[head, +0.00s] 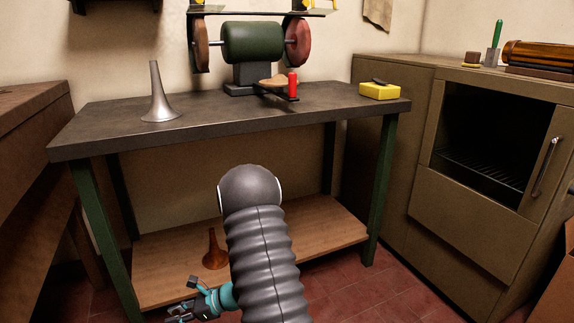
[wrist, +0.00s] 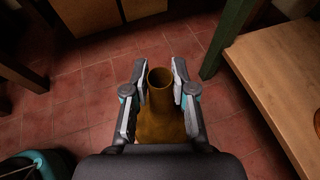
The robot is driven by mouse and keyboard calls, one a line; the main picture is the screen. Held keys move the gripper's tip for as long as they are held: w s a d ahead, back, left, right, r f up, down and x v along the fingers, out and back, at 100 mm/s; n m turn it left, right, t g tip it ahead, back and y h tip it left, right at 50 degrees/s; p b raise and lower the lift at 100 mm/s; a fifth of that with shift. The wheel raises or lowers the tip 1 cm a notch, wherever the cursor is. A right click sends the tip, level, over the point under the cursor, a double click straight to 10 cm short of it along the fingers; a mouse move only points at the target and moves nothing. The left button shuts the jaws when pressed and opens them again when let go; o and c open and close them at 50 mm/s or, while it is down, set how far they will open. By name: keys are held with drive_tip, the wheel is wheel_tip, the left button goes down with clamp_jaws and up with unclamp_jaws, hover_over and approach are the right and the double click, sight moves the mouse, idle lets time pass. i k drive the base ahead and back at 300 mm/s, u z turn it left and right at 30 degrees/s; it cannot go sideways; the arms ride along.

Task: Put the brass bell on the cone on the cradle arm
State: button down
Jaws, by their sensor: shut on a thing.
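My gripper (wrist: 160,75) is shut on the brass bell (wrist: 163,112), a dull gold flared tube. Its narrow open end points away from the wrist between the two fingers, and its wider part runs back toward the palm. In the head view my gripper (head: 187,308) is low at the bottom left, in front of the bench's lower shelf; the held bell cannot be made out there. A flat arm (head: 292,97) juts from the bench machine, with a tan piece and a red upright piece on it. I cannot tell whether this is the cradle arm with its cone.
A silver bell (head: 160,100) stands on the dark bench top (head: 220,108). A copper-coloured bell (head: 214,252) stands on the wooden lower shelf (head: 320,235). A yellow block (head: 379,91) lies at the bench's right end. A cabinet with a dark opening (head: 490,130) stands right.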

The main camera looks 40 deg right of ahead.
sight(279, 81)
drive_tip(key=z, duration=0.8)
drive_tip(key=i, duration=0.8)
drive_tip(key=z, duration=0.9)
